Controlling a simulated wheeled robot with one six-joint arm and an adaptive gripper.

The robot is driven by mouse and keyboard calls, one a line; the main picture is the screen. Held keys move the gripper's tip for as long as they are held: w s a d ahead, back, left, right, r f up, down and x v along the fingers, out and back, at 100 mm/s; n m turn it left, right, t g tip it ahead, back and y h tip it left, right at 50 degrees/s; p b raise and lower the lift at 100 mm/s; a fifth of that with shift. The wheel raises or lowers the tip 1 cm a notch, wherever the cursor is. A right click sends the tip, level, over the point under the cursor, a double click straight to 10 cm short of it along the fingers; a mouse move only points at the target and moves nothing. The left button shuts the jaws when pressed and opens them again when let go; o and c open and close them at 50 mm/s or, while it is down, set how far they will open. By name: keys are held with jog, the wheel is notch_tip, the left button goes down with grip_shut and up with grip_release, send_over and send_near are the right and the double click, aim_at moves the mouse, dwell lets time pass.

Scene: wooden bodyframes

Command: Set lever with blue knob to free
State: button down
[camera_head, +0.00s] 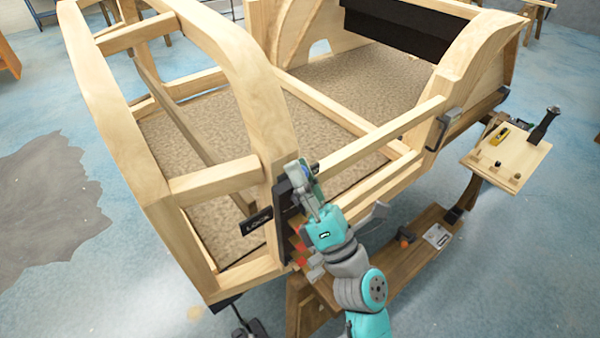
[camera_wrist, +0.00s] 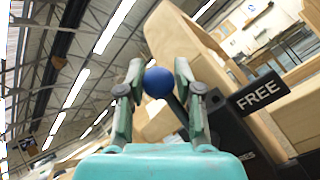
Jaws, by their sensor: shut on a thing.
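The blue knob (camera_wrist: 158,83) sits between the two fingers of my gripper (camera_wrist: 158,72) in the wrist view, and the gripper is shut on it. A dark lever stem (camera_wrist: 178,110) runs from the knob down towards a black housing. A FREE sign (camera_wrist: 257,94) stands on the right of the housing. In the head view my gripper (camera_head: 302,176) is at the black lever plate (camera_head: 283,205) on the wooden post and hides the knob. A LOCK sign (camera_head: 257,222) sticks out on the plate's left side.
Red knobs (camera_head: 301,247) sit just below my gripper. A lower wooden shelf (camera_head: 400,262) bears an orange knob (camera_head: 405,242), and a small tray (camera_head: 507,158) stands at right.

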jog(key=shift+f, duration=0.2)
jog(key=c, duration=0.8)
grip_release()
jog(key=shift+a, duration=0.1)
jog(key=shift+r, duration=0.1)
jog(key=v, duration=1.2)
